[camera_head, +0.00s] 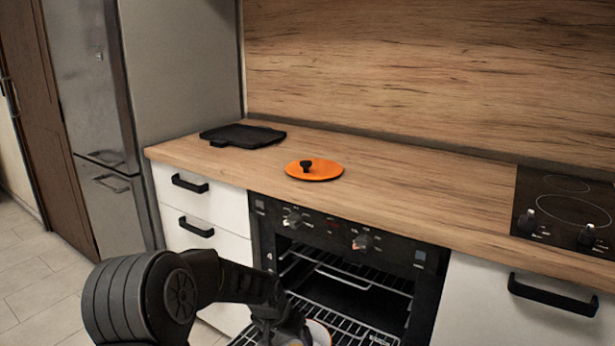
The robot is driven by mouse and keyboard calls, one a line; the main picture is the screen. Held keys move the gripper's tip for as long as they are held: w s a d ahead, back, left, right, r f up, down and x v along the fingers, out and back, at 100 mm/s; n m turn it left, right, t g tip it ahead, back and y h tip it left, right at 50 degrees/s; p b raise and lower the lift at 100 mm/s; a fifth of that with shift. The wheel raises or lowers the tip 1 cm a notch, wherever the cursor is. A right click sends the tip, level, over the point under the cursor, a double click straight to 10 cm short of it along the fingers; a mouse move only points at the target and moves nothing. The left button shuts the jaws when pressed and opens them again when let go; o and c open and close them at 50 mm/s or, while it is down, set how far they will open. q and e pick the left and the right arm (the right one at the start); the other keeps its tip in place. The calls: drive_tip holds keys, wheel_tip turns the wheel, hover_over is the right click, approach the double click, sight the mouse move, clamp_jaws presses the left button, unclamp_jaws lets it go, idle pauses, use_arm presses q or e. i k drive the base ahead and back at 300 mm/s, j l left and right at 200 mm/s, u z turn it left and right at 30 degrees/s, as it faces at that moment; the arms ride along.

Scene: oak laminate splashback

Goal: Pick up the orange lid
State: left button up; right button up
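The orange lid (314,171) lies flat on the wooden counter above the oven. It is a round orange disc with a small black knob standing up near its middle. My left arm comes in from the bottom left, and its end (287,329) is low in front of the oven, well below the lid and apart from it. The fingers are cut off or hidden at the bottom edge, so their opening does not show. My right gripper is not in view.
A black tray-like pan (243,135) lies on the counter behind and left of the lid. The oven (340,238) stands open with wire racks showing. A pale round item (319,334) is partly visible beside my arm's end. A cooktop (565,212) is at the right; the counter between is clear.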

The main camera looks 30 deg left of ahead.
sight(309, 169)
drive_tip(key=u, duration=1.25)
